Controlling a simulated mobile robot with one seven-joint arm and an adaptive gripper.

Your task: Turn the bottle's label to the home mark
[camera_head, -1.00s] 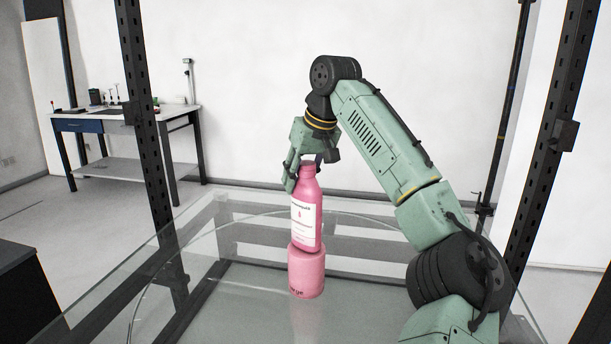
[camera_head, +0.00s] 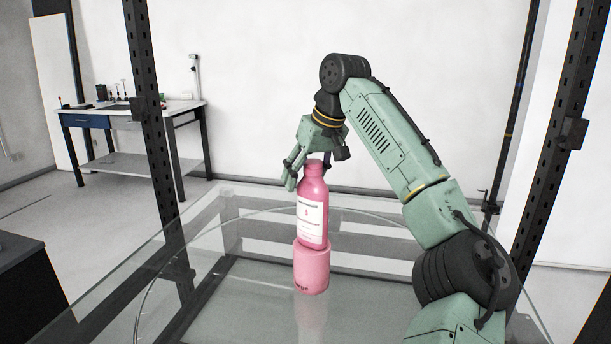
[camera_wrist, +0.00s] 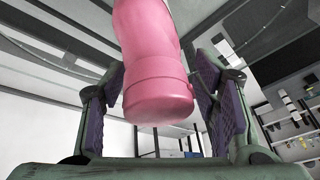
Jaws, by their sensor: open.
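The pink bottle (camera_head: 312,190) stands upright on a pink cylinder (camera_head: 311,265) on the glass table. Its white label (camera_head: 311,223) faces my head camera, turned slightly to the left. Dark lettering shows low on the cylinder's left front, partly cut off by the curve. I cannot make out a separate home mark. My gripper (camera_head: 308,170) is open around the bottle's top, one finger to its left and the other partly hidden behind it. In the wrist view the bottle's pink banded end (camera_wrist: 158,92) lies between the purple finger pads, with gaps on both sides.
The glass table (camera_head: 235,310) is otherwise bare around the cylinder. Dark perforated posts (camera_head: 152,110) rise at left and right. A workbench (camera_head: 130,113) with small items stands far back left. A dark box (camera_head: 30,290) is at the lower left.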

